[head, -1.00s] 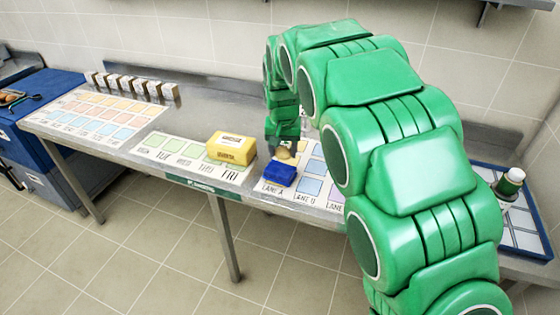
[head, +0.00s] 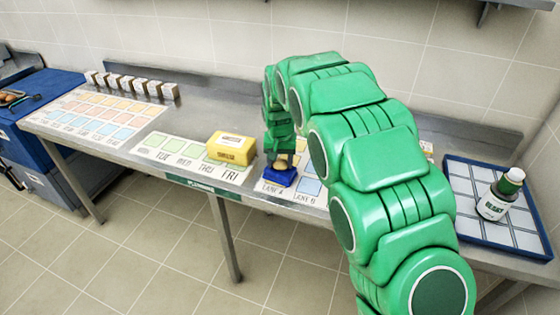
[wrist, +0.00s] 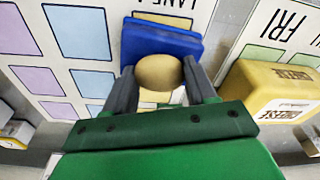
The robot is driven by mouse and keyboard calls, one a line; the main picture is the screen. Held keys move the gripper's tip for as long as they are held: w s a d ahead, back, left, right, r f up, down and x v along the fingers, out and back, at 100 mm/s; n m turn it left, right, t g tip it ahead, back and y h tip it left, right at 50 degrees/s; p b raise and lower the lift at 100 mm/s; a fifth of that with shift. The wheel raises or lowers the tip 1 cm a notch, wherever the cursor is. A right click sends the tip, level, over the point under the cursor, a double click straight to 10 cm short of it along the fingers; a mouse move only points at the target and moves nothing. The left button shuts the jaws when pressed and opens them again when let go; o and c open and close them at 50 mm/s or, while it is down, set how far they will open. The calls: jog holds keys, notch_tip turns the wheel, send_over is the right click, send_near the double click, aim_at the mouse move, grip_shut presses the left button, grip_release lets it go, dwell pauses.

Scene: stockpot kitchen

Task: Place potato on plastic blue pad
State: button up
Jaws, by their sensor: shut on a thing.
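The potato (wrist: 159,73) is tan and rounded, held between the two dark fingers of my gripper (wrist: 158,66) in the wrist view. In the head view my gripper (head: 281,157) is low over the steel table, and the potato (head: 281,165) shows in part at its tip. The plastic blue pad (head: 279,178) lies on the lane card near the table's front edge. In the wrist view the potato overlaps the edge of the blue pad (wrist: 162,40). I cannot tell whether the potato touches the pad.
A yellow cheese box (head: 231,149) stands left of the pad, on the weekday card (head: 150,150). Several small boxes (head: 132,86) line the back left.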

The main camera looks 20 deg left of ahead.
aim_at(280, 166)
jog(key=shift+f, duration=0.1)
jog(key=o, duration=1)
jog(key=shift+o, duration=0.2)
notch_tip(280, 166, up, 12)
jog(key=s, duration=0.1)
jog(key=shift+s+d, duration=0.2)
jog(key=shift+s, duration=0.05)
